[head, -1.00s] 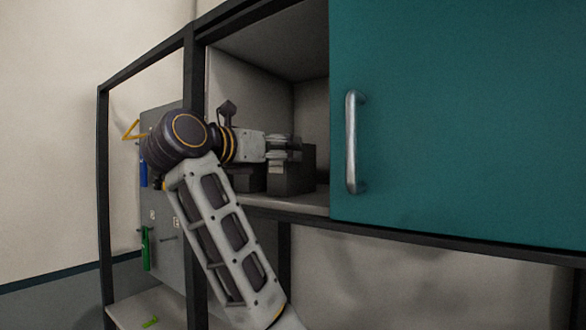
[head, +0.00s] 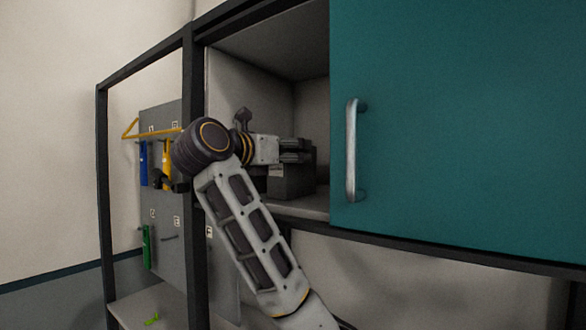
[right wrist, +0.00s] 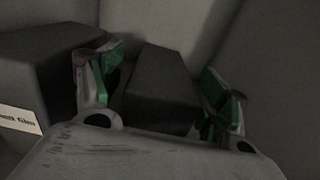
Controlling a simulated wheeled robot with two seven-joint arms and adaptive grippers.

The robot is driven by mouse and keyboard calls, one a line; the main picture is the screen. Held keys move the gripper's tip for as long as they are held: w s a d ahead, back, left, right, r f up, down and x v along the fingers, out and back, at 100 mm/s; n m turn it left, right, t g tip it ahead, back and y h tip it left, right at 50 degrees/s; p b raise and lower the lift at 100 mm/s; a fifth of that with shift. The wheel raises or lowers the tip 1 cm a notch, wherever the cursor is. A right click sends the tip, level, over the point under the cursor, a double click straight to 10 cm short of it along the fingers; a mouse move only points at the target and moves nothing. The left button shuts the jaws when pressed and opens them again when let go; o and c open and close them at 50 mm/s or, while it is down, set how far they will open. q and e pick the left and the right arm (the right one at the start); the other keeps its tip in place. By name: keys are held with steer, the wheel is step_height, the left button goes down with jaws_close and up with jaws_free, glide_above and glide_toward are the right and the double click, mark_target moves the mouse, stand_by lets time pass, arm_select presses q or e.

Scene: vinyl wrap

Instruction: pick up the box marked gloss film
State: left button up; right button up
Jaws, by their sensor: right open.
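In the right wrist view my right gripper (right wrist: 160,90) is open, with green-padded fingers on either side of a dark grey box (right wrist: 158,75). No label shows on this box, so I cannot tell whether it is the gloss film box. I cannot tell whether the fingers touch it. A second dark box (right wrist: 45,65) stands to the left, with a white label cut off by the picture edge and ending in "film". In the head view my right gripper (head: 297,151) reaches into the open cabinet, over a dark box (head: 290,182) on its shelf. My left gripper is not in view.
A teal cabinet door (head: 450,120) with a metal handle (head: 352,150) covers the right side. The cabinet's dark frame post (head: 195,80) stands left of the opening. A grey pegboard (head: 165,210) with coloured tools hangs at the left.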

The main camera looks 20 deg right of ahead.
steer(key=shift+w+d, duration=0.3)
steer(key=shift+d, duration=0.15)
steer(key=c, duration=1.2)
steer(key=shift+r, duration=0.1)
steer(key=shift+c, duration=0.2)
steer(key=shift+r+b, duration=0.45)
steer(key=shift+r, duration=4.45)
